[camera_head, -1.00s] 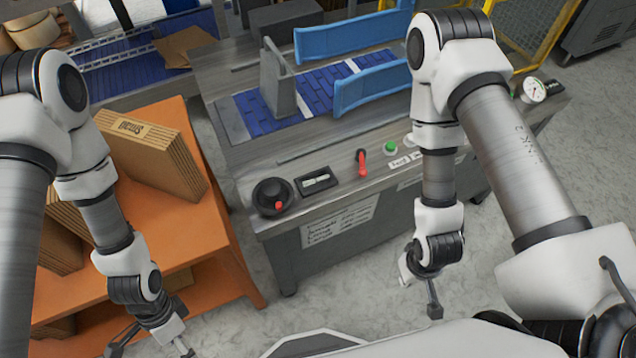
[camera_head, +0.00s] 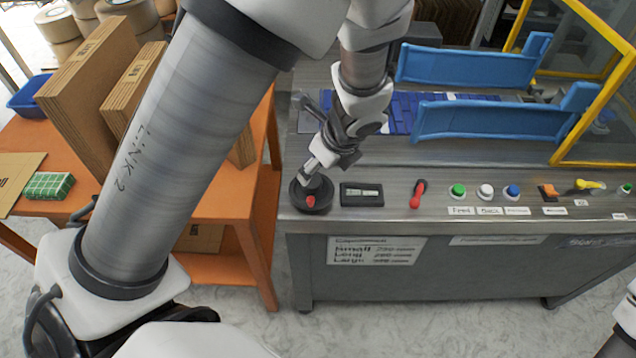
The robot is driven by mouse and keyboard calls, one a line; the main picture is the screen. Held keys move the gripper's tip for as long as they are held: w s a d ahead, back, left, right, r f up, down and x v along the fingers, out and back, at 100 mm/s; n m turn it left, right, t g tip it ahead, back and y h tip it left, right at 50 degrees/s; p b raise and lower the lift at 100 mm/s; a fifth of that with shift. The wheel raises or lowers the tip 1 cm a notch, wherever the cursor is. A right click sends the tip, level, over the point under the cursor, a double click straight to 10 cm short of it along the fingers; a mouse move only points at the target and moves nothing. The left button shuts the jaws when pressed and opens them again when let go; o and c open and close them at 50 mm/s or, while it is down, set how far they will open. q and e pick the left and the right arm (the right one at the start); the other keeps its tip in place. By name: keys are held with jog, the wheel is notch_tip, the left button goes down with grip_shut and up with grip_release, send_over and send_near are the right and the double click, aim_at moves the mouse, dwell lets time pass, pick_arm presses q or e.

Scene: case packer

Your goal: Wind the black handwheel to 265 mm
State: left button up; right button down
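The black handwheel (camera_head: 299,203) with its red knob lies flat at the left front of the machine's grey top. Beside it on the right is a black-framed scale window (camera_head: 376,200); its reading is too small to make out. My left gripper (camera_head: 318,178) reaches down from above, with its fingertips at the far side of the handwheel, touching it or just above. The fingers hide part of the wheel, and I cannot tell whether they are closed on it. My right gripper is out of view; only a part of that arm shows at the lower right.
A red lever (camera_head: 418,193) and several coloured buttons run along the front edge. A size placard (camera_head: 375,250) hangs below. Blue guide rails (camera_head: 490,118) and a yellow frame (camera_head: 595,75) stand behind. An orange table (camera_head: 262,190) with cardboard stacks is close on the left.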

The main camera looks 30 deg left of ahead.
aim_at(313, 181)
pick_arm(q)
jog(key=b+x, duration=0.1)
jog(key=x, duration=0.2)
jog(key=b+x, duration=0.2)
jog(key=x, duration=0.1)
jog(key=shift+d+f, duration=0.1)
jog(key=shift+f, duration=0.25)
jog(key=shift+w+f, duration=0.1)
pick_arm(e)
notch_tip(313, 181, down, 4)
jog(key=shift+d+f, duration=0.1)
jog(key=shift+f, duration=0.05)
pick_arm(q)
jog(key=c, duration=1.1)
jog(key=shift+c, duration=0.2)
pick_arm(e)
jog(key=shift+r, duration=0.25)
